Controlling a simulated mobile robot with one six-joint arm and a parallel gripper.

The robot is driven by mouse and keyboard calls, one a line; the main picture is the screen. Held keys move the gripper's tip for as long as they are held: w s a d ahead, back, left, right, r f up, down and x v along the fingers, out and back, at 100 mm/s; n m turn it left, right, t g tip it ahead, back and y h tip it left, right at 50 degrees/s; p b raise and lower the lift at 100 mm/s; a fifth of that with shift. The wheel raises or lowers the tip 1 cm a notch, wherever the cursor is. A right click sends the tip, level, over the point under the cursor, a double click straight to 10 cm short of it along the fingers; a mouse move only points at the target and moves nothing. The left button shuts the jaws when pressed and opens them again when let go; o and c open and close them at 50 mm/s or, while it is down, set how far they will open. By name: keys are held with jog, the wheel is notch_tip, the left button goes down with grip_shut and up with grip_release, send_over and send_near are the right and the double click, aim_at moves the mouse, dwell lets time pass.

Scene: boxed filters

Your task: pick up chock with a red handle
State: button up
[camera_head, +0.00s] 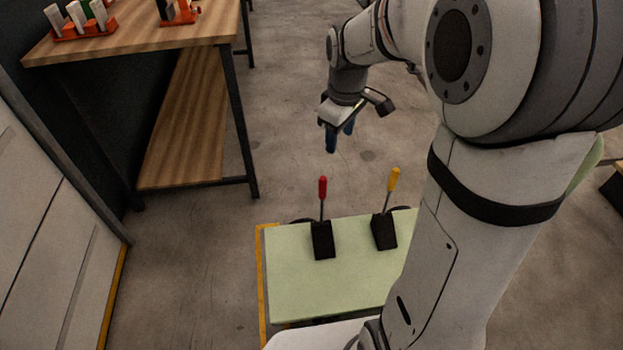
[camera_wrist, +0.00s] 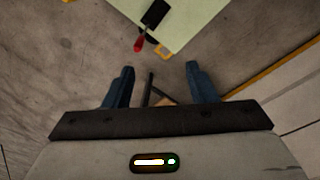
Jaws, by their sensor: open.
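The chock with a red handle (camera_head: 323,240) is a black block with a thin upright rod and a red grip, standing on a pale green platform (camera_head: 290,285). In the wrist view the same red-handled chock (camera_wrist: 153,14) shows at the top, its red grip toward my gripper. A similar black chock with a yellow handle (camera_head: 384,231) stands to its right. My gripper (camera_head: 340,138) is open and empty, with blue fingers, above the floor and beyond the platform's far edge. In the wrist view the fingers (camera_wrist: 160,78) are spread apart, with the chock beyond them.
A wooden workbench (camera_head: 150,45) with a lower shelf (camera_head: 190,130) stands at the left, holding orange racks (camera_head: 85,28) of boxed items. A light panelled cabinet (camera_head: 45,230) is at the near left. Bare concrete floor lies between bench and platform.

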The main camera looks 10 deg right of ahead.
aim_at(323, 185)
jog(key=w+f+n+b, duration=0.3)
jog(key=w+f+b, duration=0.1)
jog(key=f, duration=0.6)
jog(key=w+f+n+g+b, duration=0.1)
jog(key=w+f+n+b, duration=0.2)
jog(key=w+f, duration=0.4)
jog(key=w+f+n+b, duration=0.3)
jog(key=w+f+b, duration=0.2)
jog(key=f, duration=0.8)
jog(key=shift+w+a+f+b, duration=0.1)
jog(key=shift+w+f+b, duration=0.1)
jog(key=shift+b, duration=0.3)
jog(key=f+b, duration=0.2)
jog(key=f, duration=0.3)
jog(key=shift+s+f+b, duration=0.25)
jog(key=shift+s+b, duration=0.05)
jog(key=shift+b, duration=0.1)
jog(key=shift+c, duration=0.4)
jog(key=shift+r, duration=0.15)
grip_shut()
